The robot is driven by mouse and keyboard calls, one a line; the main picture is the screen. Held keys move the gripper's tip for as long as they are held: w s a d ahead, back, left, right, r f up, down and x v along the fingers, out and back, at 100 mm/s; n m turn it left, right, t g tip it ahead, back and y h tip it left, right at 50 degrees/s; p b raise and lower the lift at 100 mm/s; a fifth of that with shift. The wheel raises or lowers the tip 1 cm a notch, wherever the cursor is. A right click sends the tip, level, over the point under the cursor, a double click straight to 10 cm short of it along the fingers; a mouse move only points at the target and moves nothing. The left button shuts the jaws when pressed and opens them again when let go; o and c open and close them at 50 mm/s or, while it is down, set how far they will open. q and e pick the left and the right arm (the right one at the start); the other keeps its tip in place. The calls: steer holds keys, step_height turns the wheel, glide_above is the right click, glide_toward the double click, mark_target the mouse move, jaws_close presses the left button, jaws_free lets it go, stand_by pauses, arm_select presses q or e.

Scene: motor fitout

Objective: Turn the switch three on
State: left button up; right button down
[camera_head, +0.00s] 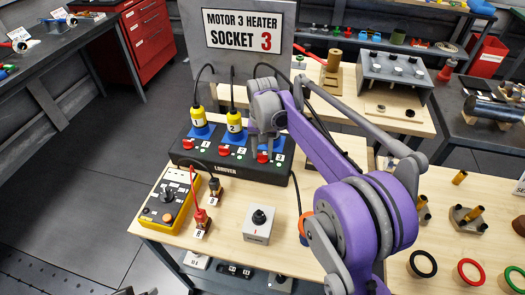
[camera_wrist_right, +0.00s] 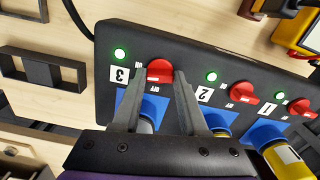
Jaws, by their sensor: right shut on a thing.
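The black switch box (camera_head: 222,158) stands on the wooden table, with red switches numbered 1, 2 and 3. My right gripper (camera_wrist_right: 158,74) has its fingers on either side of the red knob of switch three (camera_wrist_right: 160,70), beside the label 3. Switch two (camera_wrist_right: 243,92) and switch one (camera_wrist_right: 300,106) are untouched by the fingers. My left gripper is not clearly seen.
Yellow plugs stand in sockets 1 (camera_head: 199,117) and 2 (camera_head: 234,119), just left of my right gripper. A yellow control box (camera_head: 170,197) and a grey knob box (camera_head: 259,224) sit in front. A sign (camera_head: 243,32) reading Motor 3 Heater Socket 3 stands behind.

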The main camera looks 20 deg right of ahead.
mark_target(262, 154)
steer(key=shift+m, duration=0.9)
steer(key=shift+c, duration=2.2)
jaws_free()
step_height(262, 154, up, 11)
steer(key=shift+p, duration=0.4)
steer(key=shift+f, duration=0.1)
